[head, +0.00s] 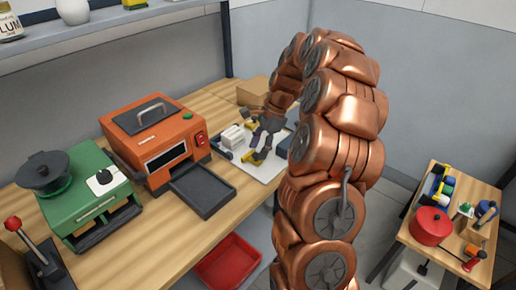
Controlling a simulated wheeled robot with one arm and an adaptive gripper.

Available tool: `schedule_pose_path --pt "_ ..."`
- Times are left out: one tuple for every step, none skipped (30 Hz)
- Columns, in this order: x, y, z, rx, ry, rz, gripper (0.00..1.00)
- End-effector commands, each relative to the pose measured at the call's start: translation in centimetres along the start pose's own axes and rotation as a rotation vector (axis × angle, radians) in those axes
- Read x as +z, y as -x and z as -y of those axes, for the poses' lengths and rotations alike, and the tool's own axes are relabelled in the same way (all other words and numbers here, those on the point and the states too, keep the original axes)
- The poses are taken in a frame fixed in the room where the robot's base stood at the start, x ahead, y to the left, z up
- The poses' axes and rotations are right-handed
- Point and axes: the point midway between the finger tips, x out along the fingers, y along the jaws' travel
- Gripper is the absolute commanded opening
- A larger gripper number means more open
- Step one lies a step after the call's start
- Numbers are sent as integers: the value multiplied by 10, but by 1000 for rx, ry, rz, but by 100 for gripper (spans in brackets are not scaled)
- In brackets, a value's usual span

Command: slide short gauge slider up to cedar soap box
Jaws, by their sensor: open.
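My gripper (258,143) is open, pointing down over a pale board (262,172) on the wooden bench. Small items lie on the board around it: a white ribbed block (233,136) to the left and a dark piece at the right edge, partly behind my arm. I cannot tell which piece is the short gauge slider; it may be hidden by my gripper. A plain tan box (252,91) stands on the bench behind the board, partly behind my arm. It may be the cedar soap box, but I cannot be sure.
An orange machine (155,140) with a dark tray (203,190) stands left of the board. A green machine (88,197) stands farther left. A red bin (228,261) is below the bench. A small side table (455,267) with a red pot (431,226) stands at right.

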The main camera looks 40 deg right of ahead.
Motion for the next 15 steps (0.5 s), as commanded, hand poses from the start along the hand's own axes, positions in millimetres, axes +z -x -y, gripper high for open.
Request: schedule_pose_path --pt "1 -4 0 1 0 1 51" --pt "1 -6 0 1 0 1 51" --pt "1 -8 0 1 0 1 51" --pt "0 -9 0 1 0 1 51" --pt "0 -10 0 1 0 1 51" --pt "0 -11 0 0 0 0 51" --pt "0 -12 0 0 0 0 51" --pt "0 -12 0 0 0 0 51" --pt "0 -12 0 0 1 0 51" --pt "0 -12 0 -1 1 0 51" --pt "0 -12 0 -1 1 0 51" --pt "0 -12 0 -1 1 0 51" --pt "0 -12 0 -1 1 0 51" --pt "0 -12 0 -1 1 0 51" --pt "0 -12 0 -1 1 -1 49"
